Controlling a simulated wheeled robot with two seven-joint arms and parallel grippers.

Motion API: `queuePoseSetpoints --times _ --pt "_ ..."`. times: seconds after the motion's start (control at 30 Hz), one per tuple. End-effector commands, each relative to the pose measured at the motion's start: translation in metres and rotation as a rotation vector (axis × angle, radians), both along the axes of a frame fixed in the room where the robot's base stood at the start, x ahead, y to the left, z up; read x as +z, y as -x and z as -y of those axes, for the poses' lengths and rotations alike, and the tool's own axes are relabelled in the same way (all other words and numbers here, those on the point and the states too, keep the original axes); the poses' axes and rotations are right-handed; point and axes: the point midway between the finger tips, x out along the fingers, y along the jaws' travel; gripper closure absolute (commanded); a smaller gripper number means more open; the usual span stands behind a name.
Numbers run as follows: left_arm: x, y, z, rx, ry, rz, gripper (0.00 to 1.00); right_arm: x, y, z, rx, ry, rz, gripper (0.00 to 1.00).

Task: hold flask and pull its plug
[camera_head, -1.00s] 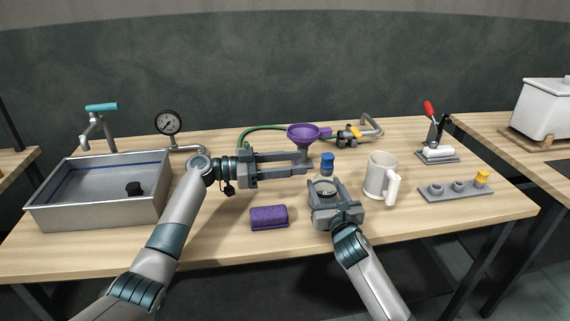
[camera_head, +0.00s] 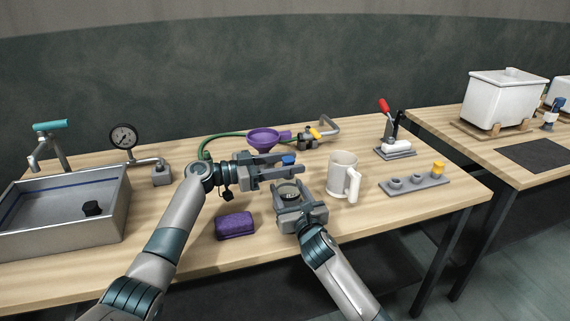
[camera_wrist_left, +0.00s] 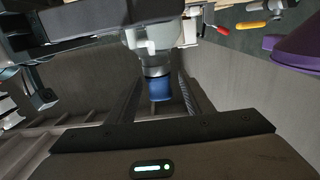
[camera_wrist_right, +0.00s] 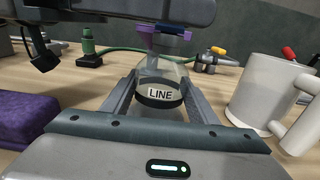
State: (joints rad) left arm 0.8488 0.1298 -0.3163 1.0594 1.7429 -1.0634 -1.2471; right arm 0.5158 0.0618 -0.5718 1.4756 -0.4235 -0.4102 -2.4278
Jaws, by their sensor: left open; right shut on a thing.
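The clear flask (camera_wrist_right: 160,112) stands upright with a dark band and a label reading LINE. My right gripper (camera_head: 290,190) is shut on the flask's body, a finger on each side. The blue plug (camera_head: 289,160) sits at the flask's top, partly hidden by my left gripper in the head view. My left gripper (camera_head: 299,165) is open and level, with its fingers on either side of the plug. In the left wrist view the blue plug (camera_wrist_left: 160,88) shows between the two fingers, with a gap visible.
A white mug (camera_head: 341,178) stands close to the right of the flask. A purple funnel (camera_head: 264,137) is behind my left gripper. A purple sponge-like block (camera_head: 235,225) lies at the front. A grey holder with several seats (camera_head: 413,185) is at the right, a metal basin (camera_head: 118,215) at the left.

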Motion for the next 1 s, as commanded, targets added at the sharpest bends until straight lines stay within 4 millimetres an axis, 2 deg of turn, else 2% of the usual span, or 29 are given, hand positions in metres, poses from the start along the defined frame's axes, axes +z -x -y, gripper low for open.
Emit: queuePoseSetpoints --times 0.1,0.3,0.33,0.37,0.43,0.47,1.0 --pt "0.0000 0.0001 0.0000 0.000 0.000 0.000 0.53 -0.0003 0.0000 -0.0001 0.000 0.000 -0.001 0.75" --pt "-0.0001 0.0001 -0.0001 0.000 0.000 0.000 0.97 -0.0003 0.0000 -0.0001 0.000 0.000 -0.001 0.75" --pt "-0.0002 0.0001 -0.0001 0.000 0.000 0.000 0.97 -0.0003 0.0000 -0.0001 0.000 0.000 -0.001 0.75" --pt "0.0000 0.0001 -0.0001 0.000 0.000 0.000 0.80 -0.0003 0.0000 -0.0001 0.000 0.000 -0.001 0.75" --pt "0.0000 0.0002 -0.0002 0.000 0.000 0.000 0.97 -0.0003 0.0000 -0.0001 0.000 0.000 -0.001 0.75" --pt "0.0000 0.0002 -0.0002 0.000 0.000 0.000 1.00 -0.0003 0.0001 -0.0001 0.000 0.000 -0.001 0.75" --pt "0.0050 0.0000 -0.0002 0.000 0.001 0.001 1.00 -0.0005 0.0001 0.0001 0.000 0.000 -0.001 0.75"
